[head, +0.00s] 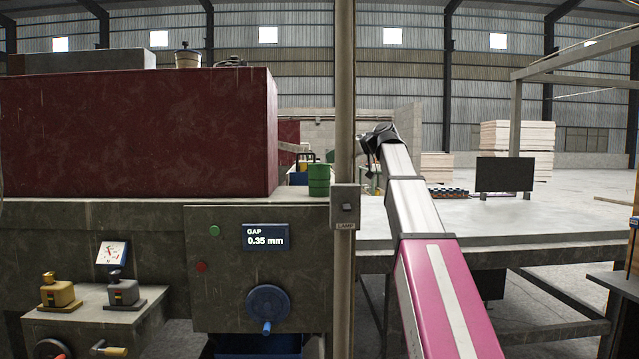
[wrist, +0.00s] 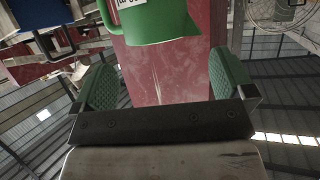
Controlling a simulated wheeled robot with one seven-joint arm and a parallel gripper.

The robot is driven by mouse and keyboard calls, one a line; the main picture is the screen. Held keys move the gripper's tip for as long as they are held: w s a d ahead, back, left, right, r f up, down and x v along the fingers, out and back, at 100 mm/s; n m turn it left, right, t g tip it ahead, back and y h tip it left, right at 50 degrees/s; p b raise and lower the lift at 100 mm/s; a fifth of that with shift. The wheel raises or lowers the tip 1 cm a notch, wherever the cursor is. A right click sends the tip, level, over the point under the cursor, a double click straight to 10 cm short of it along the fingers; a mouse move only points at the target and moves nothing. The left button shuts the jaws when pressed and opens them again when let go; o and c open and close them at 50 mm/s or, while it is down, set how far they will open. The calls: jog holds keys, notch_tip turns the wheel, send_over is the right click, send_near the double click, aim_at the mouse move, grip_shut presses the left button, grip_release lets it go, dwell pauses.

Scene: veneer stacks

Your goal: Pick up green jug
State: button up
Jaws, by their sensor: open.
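The green jug (head: 319,179) stands upright on the ledge beside the dark red block, just left of the upright post. In the wrist view the jug (wrist: 158,22) is at the top edge, partly cut off, with a white label. My gripper (head: 372,142) is to the right of the jug and higher in the head view, partly behind the post. In the wrist view my gripper (wrist: 165,85) has its two green pads wide apart, with nothing between them. The jug is beyond the pads, apart from them.
The upright post (head: 344,100) with a lamp switch box stands between the jug and my arm. The dark red block (head: 140,132) borders the jug on the left. The grey table (head: 560,218) on the right is mostly bare, with a dark panel (head: 505,174) standing on it.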

aim_at(319, 180)
jog(key=x, duration=0.6)
jog(key=shift+w, duration=0.15)
jog(key=shift+c, duration=0.3)
jog(key=c, duration=1.3)
jog(key=shift+r, duration=0.3)
